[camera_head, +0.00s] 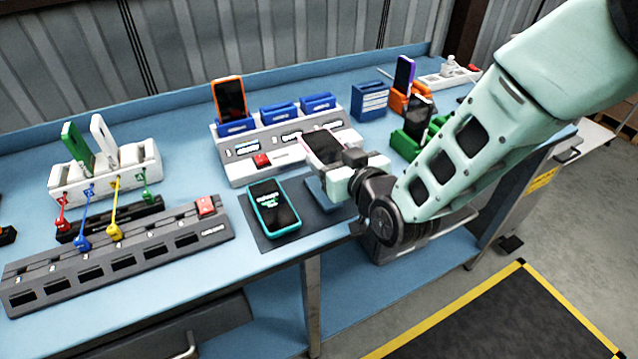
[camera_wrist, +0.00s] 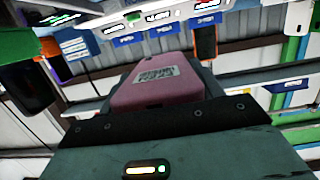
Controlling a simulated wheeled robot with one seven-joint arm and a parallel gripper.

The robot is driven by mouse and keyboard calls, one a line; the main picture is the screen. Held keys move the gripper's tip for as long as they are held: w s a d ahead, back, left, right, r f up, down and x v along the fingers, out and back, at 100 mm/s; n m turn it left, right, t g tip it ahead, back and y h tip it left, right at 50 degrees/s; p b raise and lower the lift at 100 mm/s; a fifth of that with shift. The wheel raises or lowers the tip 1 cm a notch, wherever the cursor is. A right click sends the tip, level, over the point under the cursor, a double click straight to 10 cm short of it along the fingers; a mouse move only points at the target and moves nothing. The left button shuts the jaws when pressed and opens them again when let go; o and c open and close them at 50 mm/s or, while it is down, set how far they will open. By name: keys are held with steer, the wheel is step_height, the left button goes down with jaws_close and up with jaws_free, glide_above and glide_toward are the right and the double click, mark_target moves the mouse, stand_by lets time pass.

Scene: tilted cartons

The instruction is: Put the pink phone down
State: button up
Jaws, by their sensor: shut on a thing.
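The pink phone (camera_head: 324,148) is held by my gripper (camera_head: 345,170) above the front part of the blue bench (camera_head: 190,205). In the head view its dark screen faces up toward the camera and it is tilted. In the wrist view the back of the pink phone (camera_wrist: 158,82) shows, with a pale label on it. My gripper is shut on the phone; the fingertips are partly hidden. Below and left of it, a teal-cased phone (camera_head: 273,207) lies screen up on a dark mat (camera_head: 252,222).
Behind stands a white dock (camera_head: 237,172) with blue slots and an orange phone (camera_head: 229,98). At left are a white stand (camera_head: 70,182) with cables and a grey slotted rack (camera_head: 120,250). Green holders (camera_head: 406,145) with a dark phone stand at right.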

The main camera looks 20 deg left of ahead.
steer(key=shift+s+a+r, duration=0.2)
steer(key=shift+a, duration=0.25)
steer(key=shift+f+p, duration=1.1)
steer(key=shift+f, duration=3.7)
steer(key=shift+f, duration=0.2)
steer(key=o, duration=1.1)
steer(key=shift+r+p, duration=0.15)
steer(key=shift+p, duration=0.15)
